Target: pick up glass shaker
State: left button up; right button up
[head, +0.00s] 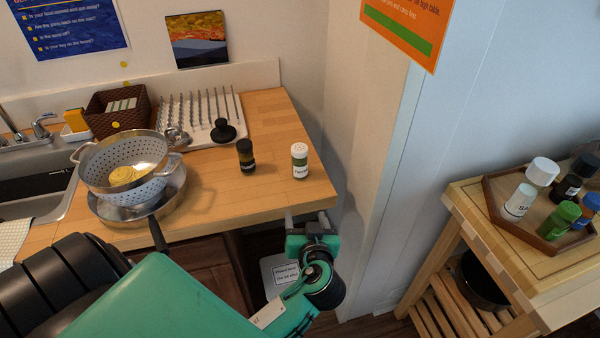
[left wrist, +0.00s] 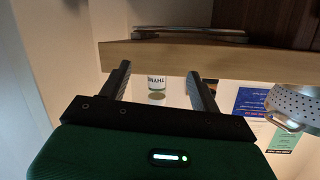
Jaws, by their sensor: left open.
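A clear shaker with a white lid and a green-and-white label (head: 300,161) stands upright near the right front corner of the wooden counter. In the left wrist view, which is upside down, this shaker (left wrist: 157,83) shows between the fingers but beyond them. A darker shaker with a black lid (head: 246,156) stands to its left. My left gripper (head: 307,220) is open and empty at the counter's front edge, short of the white-lidded shaker. It also shows in the left wrist view (left wrist: 158,88). My right gripper is not in view.
A colander (head: 145,184) in a steel pan stands left on the counter (head: 215,205). A white drying rack (head: 195,135) with a black object lies behind. A wall rises right of the counter. A side table holds a wooden tray (head: 512,225) with several shakers.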

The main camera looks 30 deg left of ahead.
aim_at(301, 166)
pick_arm(q)
notch_tip(301, 166, up, 6)
jog(key=w+n+t+y, duration=0.2)
jog(key=y, duration=0.1)
jog(key=p+x, duration=0.2)
jog(key=x, duration=0.5)
jog(key=shift+w+a+p, duration=0.1)
jog(key=shift+w+p, duration=0.15)
jog(key=shift+p, duration=0.15)
jog(key=shift+w+a+r+p, duration=0.1)
jog(key=shift+w+a+p, duration=0.2)
jog(key=shift+a+p, duration=0.1)
jog(key=p+x, duration=0.2)
jog(key=x, duration=0.1)
jog(key=shift+a, duration=0.35)
jog(key=shift+w+a+f, duration=0.3)
jog(key=shift+w+f, duration=0.05)
jog(key=shift+w, duration=0.05)
jog(key=c, duration=1.1)
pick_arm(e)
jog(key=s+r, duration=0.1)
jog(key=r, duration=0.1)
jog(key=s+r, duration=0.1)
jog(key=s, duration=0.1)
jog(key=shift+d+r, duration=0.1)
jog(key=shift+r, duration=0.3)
